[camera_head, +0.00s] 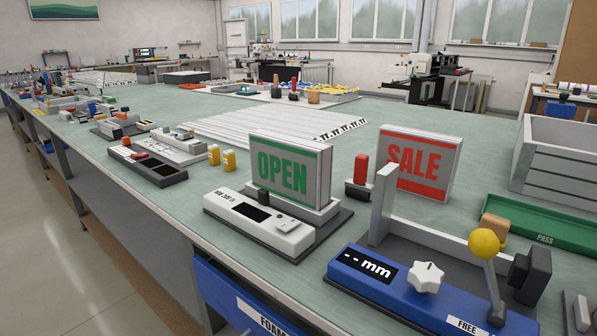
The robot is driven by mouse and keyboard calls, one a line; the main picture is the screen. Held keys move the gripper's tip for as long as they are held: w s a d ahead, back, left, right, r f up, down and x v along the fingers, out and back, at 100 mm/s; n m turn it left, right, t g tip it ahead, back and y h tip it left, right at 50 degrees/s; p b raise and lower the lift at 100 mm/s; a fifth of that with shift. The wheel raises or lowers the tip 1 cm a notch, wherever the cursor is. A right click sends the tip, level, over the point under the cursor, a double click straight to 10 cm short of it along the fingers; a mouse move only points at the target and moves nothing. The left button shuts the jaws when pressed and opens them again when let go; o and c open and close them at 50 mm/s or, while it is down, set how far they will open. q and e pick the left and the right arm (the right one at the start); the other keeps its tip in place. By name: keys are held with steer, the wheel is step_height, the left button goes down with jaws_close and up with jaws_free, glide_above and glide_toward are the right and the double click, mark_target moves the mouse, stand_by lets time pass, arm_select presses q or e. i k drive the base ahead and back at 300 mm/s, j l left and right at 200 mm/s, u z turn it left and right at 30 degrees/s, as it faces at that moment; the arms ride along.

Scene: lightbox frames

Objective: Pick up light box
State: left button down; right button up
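A light box with a green OPEN sign (283,176) stands upright near the front middle of the workbench. It rests on a white and grey tester (262,222) with a dark display. A second light box with a red SALE sign (416,163) stands upright to its right and farther back. Its lower edge is partly hidden by a light grey upright plate. Neither of my grippers shows in this view, and nothing is seen touching either box.
A blue gauge (385,290) marked "mm", with a white knob and yellow-ball lever, stands at front right. A green PASS tray (545,228) and a grey crate (560,160) lie right. Yellow bottles (222,158) and small devices stand left. The green bench top (220,192) has some free room.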

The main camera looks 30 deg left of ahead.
mark_target(298, 169)
steer(key=j+u, duration=0.15)
steer(key=u, duration=0.3)
steer(key=i+j+u, duration=0.1)
steer(key=u, duration=0.35)
steer(key=i+j+u, duration=0.1)
steer(key=u, duration=0.35)
